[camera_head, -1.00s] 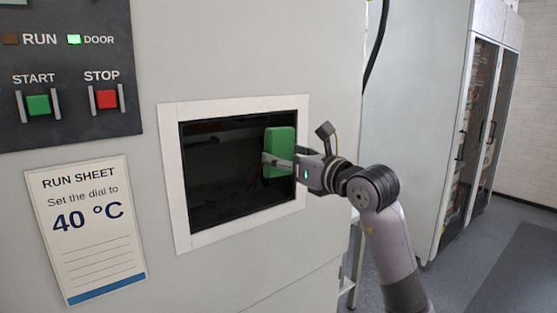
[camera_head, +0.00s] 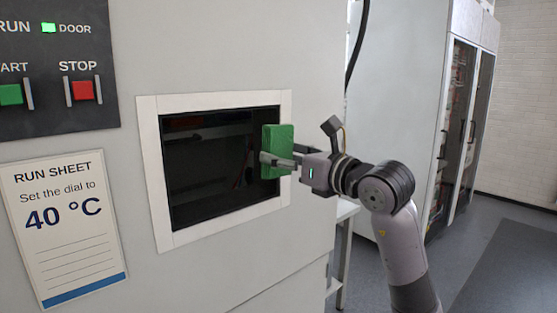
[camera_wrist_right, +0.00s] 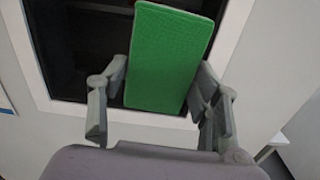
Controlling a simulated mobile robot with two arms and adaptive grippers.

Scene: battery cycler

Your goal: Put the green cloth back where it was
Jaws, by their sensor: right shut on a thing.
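The green cloth (camera_head: 277,150) is a flat, upright green pad in front of the right part of the dark window (camera_head: 205,190) in the machine's face. My right gripper (camera_head: 280,162) is shut on its lower part. In the right wrist view, the green cloth (camera_wrist_right: 168,58) stands up between the two fingers of my right gripper (camera_wrist_right: 155,100), with the dark window behind it. Whether the cloth touches the window cannot be told. My left gripper is not in view.
A white frame (camera_head: 150,170) surrounds the window. A run sheet (camera_head: 62,232) reading 40 °C and a panel with the red STOP button (camera_head: 83,90) are on the left. A tall cabinet (camera_head: 400,110) stands at the right, with open floor before it.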

